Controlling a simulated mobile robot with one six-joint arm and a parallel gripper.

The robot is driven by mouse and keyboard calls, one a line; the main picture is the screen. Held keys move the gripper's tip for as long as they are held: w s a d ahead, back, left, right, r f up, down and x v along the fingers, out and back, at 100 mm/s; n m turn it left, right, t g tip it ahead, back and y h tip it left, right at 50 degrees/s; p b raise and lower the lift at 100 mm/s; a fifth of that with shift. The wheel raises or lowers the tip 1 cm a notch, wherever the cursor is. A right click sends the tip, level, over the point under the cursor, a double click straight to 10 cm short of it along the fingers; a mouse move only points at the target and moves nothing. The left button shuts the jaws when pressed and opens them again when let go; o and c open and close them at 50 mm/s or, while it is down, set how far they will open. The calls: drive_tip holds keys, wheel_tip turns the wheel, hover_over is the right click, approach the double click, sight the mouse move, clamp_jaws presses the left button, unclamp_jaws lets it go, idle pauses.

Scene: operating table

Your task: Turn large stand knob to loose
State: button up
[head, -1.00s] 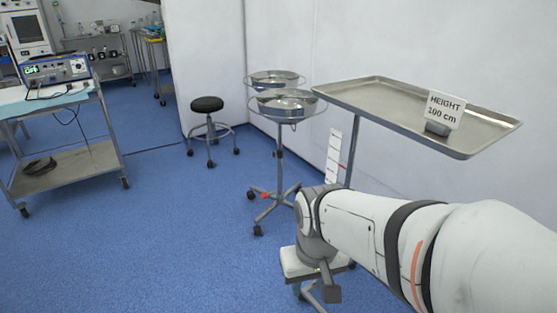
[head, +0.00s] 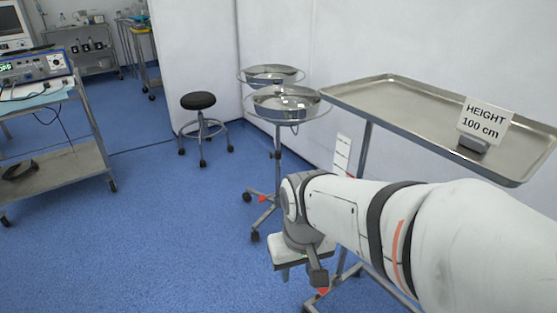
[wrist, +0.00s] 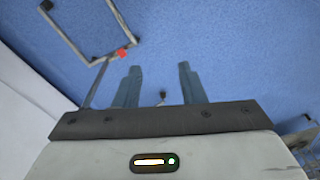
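The large stand has a wide steel tray (head: 400,95) with a sign reading "HEIGHT 100 cm" (head: 485,122). A white scale strip (head: 341,153) shows beside its post. My arm covers the lower post in the head view, and I cannot make out the knob there. My gripper (wrist: 157,68) is open and empty, its two blue-grey fingers apart in the wrist view. A small dark piece (wrist: 162,97) shows between the fingers; I cannot tell whether it is the knob. The stand's base frame (wrist: 75,45) lies beyond the fingers at the upper left.
A smaller stand with two round basins (head: 285,102) is behind my arm. A black stool (head: 199,101) stands near the wall. A cart (head: 65,165) with an electronic device is at the left. The blue floor between is clear.

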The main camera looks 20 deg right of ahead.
drive_tip(key=shift+o, duration=0.8)
drive_tip(key=shift+w+a, duration=0.1)
drive_tip(key=shift+w, duration=0.05)
drive_tip(key=shift+o, duration=1)
drive_tip(key=w+a+f+m+t+p, duration=0.1)
drive_tip(key=w, duration=0.7)
drive_tip(key=w+a+m+t+y+p, duration=0.1)
drive_tip(key=w+t, duration=0.1)
drive_tip(key=w, duration=0.5)
drive_tip(key=shift+w+a+f, duration=0.2)
drive_tip(key=shift+w+f, duration=0.15)
drive_tip(key=shift+f, duration=0.05)
drive_tip(key=w+d+f+m+t+h+p, duration=0.1)
drive_tip(key=w+d+f+m+t, duration=0.1)
drive_tip(key=w, duration=0.5)
drive_tip(key=w+d+f+m+t+h+p, duration=0.1)
drive_tip(key=w+d+f+m+t+p, duration=0.15)
drive_tip(key=w, duration=0.35)
drive_tip(key=w+d+f+m+h+p, duration=0.1)
drive_tip(key=w+d+f+m+h, duration=0.4)
drive_tip(key=d+f, duration=0.3)
drive_tip(key=s+d+f+m+g+h+p, duration=0.2)
drive_tip(key=s+d+f+g+h+p, duration=0.1)
drive_tip(key=s+d+f+h, duration=0.55)
drive_tip(key=w+d+r+h+b, duration=0.1)
drive_tip(key=w+d+r+h, duration=0.1)
drive_tip(key=d, duration=0.5)
drive_tip(key=shift+d, duration=0.15)
drive_tip(key=shift+t+h, duration=0.25)
drive_tip(key=shift+c, duration=0.3)
